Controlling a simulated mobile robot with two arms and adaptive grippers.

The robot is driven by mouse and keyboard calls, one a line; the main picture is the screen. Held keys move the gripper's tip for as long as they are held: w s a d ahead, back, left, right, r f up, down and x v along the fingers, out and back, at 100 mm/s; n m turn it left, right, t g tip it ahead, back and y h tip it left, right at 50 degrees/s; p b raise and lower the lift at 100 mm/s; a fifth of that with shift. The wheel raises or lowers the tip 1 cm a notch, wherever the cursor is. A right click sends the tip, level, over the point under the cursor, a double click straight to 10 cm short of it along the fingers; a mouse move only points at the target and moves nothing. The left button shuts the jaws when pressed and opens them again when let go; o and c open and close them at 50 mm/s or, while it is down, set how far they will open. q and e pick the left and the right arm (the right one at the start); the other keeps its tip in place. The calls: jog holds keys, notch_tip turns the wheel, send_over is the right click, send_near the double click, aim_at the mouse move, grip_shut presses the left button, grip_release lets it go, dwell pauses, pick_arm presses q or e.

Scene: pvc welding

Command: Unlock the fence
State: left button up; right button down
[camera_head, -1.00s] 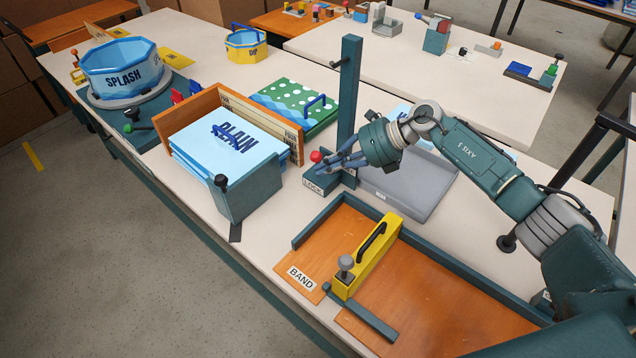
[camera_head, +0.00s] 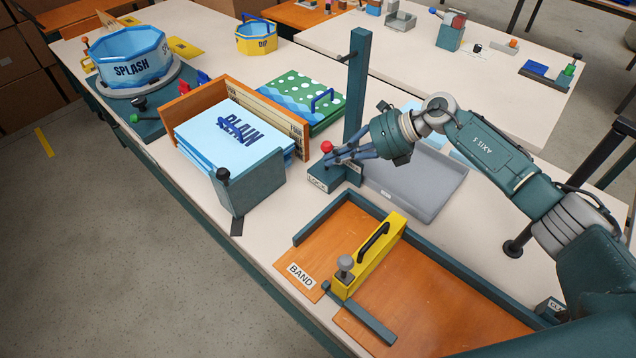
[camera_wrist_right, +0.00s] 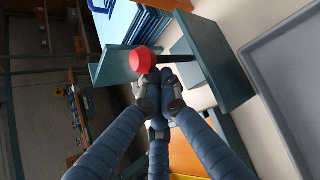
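The lock is a teal block (camera_head: 346,174) with a "LOCK" label, at the foot of a tall teal post (camera_head: 357,85). Its lever has a red knob (camera_head: 326,146), which also shows in the wrist view (camera_wrist_right: 142,60) with a dark rod running right. My right gripper (camera_head: 335,157) is at this lever. In the wrist view its fingertips (camera_wrist_right: 160,82) are drawn together, right beside the knob and rod; I cannot tell whether they grip it. A wooden board (camera_head: 220,92) with printed lettering stands behind the blue "PLAIN" stack (camera_head: 228,137). My left gripper is out of view.
A grey tray (camera_head: 425,180) lies right of the lock, under my right arm. In front is an orange "BAND" board (camera_head: 345,235) with teal edging and a yellow block (camera_head: 368,262). A teal plate (camera_head: 250,183) stands before the stack. A green dotted stack (camera_head: 300,98) lies behind.

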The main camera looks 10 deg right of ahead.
jog(key=shift+w+r, duration=0.2)
jog(key=shift+r, duration=0.25)
jog(key=v, duration=1.1)
jog(key=shift+s+d, duration=0.35)
jog(key=shift+d, duration=0.05)
jog(key=shift+f, duration=0.2)
